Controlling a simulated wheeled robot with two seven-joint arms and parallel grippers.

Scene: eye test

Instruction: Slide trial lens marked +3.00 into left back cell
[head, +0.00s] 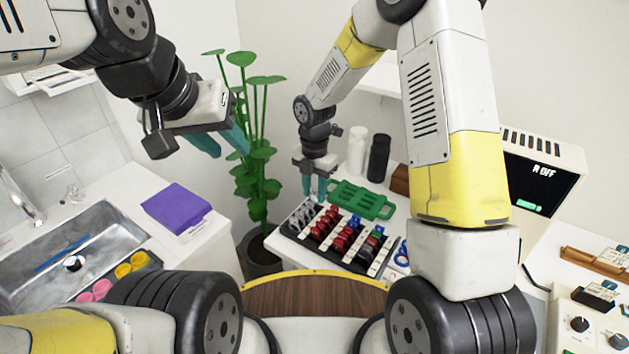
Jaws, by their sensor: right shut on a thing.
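A dark lens case (292,240) with rows of red, grey, black and blue-tabbed lenses stands on the counter near the middle. My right gripper (314,196) points down at the back left end of this case. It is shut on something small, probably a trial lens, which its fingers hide. No +3.00 mark can be read, and I cannot tell whether the held thing is inside a cell or above it. My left gripper (220,142) is open and empty, high in front of the plant and far from the case.
A green handled holder (361,199) lies behind the case. White (357,150) and black (379,158) cylinders stand further back. A monitor (541,178) reading "R OFF" is at right. A sink (75,262), purple stack (176,207) and plant (258,150) are at left.

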